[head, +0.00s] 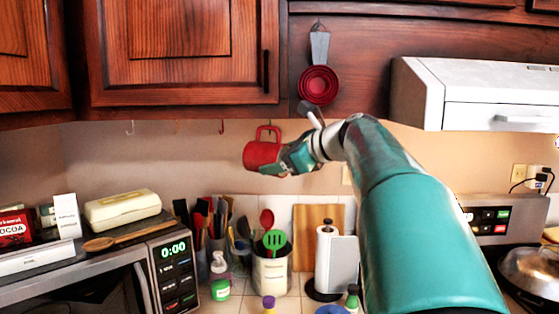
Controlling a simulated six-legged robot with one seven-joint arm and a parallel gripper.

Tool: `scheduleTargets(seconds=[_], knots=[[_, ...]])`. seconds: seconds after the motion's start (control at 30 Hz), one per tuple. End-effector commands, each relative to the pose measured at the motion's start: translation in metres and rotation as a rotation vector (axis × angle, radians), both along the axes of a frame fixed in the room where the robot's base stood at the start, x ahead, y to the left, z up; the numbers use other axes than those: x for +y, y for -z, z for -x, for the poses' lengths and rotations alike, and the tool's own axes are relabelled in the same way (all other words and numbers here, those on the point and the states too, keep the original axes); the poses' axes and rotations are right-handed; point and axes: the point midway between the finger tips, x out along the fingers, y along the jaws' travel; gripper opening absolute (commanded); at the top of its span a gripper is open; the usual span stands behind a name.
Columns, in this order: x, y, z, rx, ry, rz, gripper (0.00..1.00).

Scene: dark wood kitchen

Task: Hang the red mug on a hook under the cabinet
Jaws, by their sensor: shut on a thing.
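The red mug (262,154) is in the air below the cabinet (180,60), in the middle of the head view. Its handle loop points up. My gripper (284,160) is at the mug's right side and shut on it; the exact contact of the fingers is hard to see. Small hooks hang under the cabinet: a red hook (222,127) up and left of the mug, an orange hook (177,127) and a pale hook (130,128) further left. The hooks in view look empty. The mug appears apart from the red hook.
Red measuring cups (318,84) hang on the cabinet side, above my wrist. A white range hood (470,95) is at right. Below stand a utensil crock (272,272), a paper towel holder (325,260) and a microwave (170,270). The wall space under the hooks is free.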

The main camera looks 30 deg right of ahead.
Motion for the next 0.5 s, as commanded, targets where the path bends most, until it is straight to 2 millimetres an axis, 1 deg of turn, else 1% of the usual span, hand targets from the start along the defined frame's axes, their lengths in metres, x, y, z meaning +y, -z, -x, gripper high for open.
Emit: scheduleTargets(seconds=[0.5], knots=[[-0.016, -0.001, -0.023, -0.002, 0.000, 0.001, 0.37]])
